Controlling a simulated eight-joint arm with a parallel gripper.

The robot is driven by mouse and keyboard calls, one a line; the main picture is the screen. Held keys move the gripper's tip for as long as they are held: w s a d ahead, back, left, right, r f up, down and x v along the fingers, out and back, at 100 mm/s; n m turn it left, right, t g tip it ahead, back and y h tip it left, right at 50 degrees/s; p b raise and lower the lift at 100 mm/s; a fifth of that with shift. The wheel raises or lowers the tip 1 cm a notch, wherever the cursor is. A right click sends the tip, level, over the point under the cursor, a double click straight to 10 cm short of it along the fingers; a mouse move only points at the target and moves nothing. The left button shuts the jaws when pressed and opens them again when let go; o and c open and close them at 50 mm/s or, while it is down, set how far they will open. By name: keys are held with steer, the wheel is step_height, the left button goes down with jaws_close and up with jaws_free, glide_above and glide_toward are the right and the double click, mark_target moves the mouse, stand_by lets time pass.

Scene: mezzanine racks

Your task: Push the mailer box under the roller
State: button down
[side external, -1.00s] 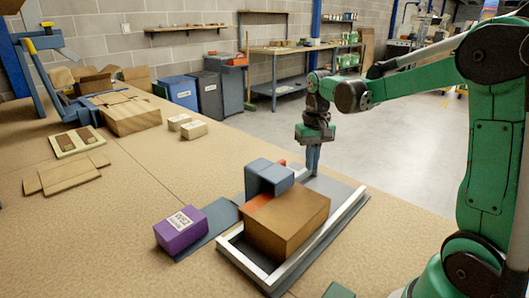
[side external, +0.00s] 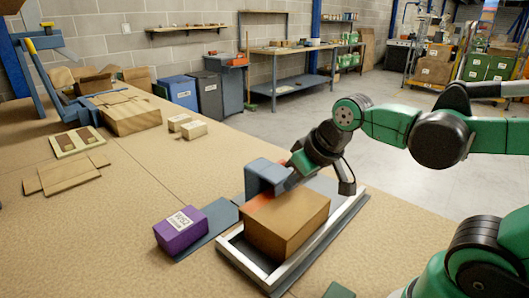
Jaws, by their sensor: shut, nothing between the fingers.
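The mailer box (side external: 290,222), a brown carton, sits flat between pale rails in a low tray (side external: 240,258). An orange-red strip (side external: 262,203) shows at its far left edge. A blue-grey block (side external: 262,175), which looks like the roller's housing, stands over the tray behind that edge; I cannot make out the roller itself. My gripper (side external: 292,183) is shut and empty, tilted down and left at the box's far edge, beside the housing's right side. The fingertips are partly hidden, so I cannot tell whether they touch the box or the housing.
A purple labelled box (side external: 180,230) stands on a dark flat plate (side external: 208,232) left of the tray. Flat cardboard pieces (side external: 68,174), small cartons (side external: 193,129) and a larger open carton (side external: 128,116) lie farther back. The bench (side external: 110,235) is clear at the front left.

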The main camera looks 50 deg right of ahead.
mark_target(298, 198)
steer(key=shift+s+a+f+n+t, duration=0.15)
steer(key=shift+s+a+t, duration=0.1)
steer(key=shift+a, duration=0.15)
steer(key=shift+s+a+f+n+t, duration=0.1)
steer(key=shift+s+a+n+t, duration=0.05)
steer(key=shift+a+t, duration=0.15)
steer(key=shift+a, duration=0.2)
steer(key=m, duration=0.1)
steer(key=a+m+g, duration=0.1)
steer(key=m, duration=0.1)
steer(key=shift+w+f+g, duration=0.1)
steer(key=shift+w+g, duration=0.15)
steer(key=shift+w, duration=0.15)
steer(key=m, duration=0.2)
steer(key=w+a+m+g, duration=0.1)
steer(key=m, duration=0.1)
steer(key=f+m+g, duration=0.1)
steer(key=shift+w+a+f+m, duration=0.1)
steer(key=shift+w+a+m, duration=0.15)
steer(key=shift+m, duration=0.15)
step_height(298, 198, down, 3)
steer(key=w+a+m+g+h, duration=0.15)
steer(key=m+g, duration=0.25)
steer(key=m, duration=0.5)
steer(key=d, duration=0.7)
steer(key=d+f, duration=0.1)
steer(key=d, duration=0.3)
steer(key=shift+s+d, duration=0.1)
steer(key=shift+s, duration=0.1)
steer(key=shift+f, duration=0.4)
